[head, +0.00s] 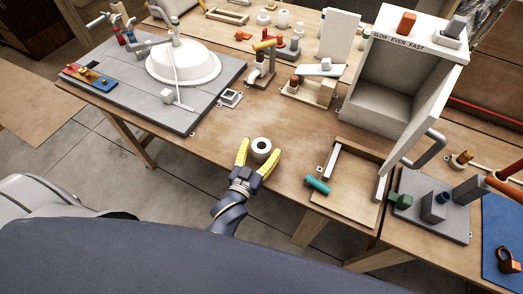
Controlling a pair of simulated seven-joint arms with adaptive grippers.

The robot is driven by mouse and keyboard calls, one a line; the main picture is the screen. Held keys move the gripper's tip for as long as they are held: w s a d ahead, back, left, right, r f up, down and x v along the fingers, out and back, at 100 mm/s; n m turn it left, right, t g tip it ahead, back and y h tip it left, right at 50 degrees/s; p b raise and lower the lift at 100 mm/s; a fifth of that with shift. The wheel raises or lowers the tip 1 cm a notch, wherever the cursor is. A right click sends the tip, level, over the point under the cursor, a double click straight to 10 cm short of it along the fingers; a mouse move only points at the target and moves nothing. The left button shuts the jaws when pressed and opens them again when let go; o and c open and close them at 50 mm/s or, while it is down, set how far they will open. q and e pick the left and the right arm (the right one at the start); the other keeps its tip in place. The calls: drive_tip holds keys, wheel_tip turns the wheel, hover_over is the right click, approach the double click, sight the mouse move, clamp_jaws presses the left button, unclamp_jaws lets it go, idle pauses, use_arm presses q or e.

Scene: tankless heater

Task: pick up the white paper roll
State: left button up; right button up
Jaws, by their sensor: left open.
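The white paper roll (261,147) stands upright on the wooden table near its front edge, in the middle of the head view. Its round top with the dark core hole faces up. My left gripper (257,158) is open, with its two yellow fingers on either side of the roll's near side. I cannot tell whether the fingers touch it. My right gripper is not in view.
A teal cylinder (317,185) and a shallow wooden tray (343,207) lie to the right. A large white open box (389,97) stands behind them. A grey board (135,75) with a white basin (184,65) is at the left. The table around the roll is clear.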

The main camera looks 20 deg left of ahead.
use_arm(q)
drive_tip(key=c, duration=1.5)
drive_tip(key=shift+r, duration=0.2)
drive_tip(key=shift+r, duration=9.85)
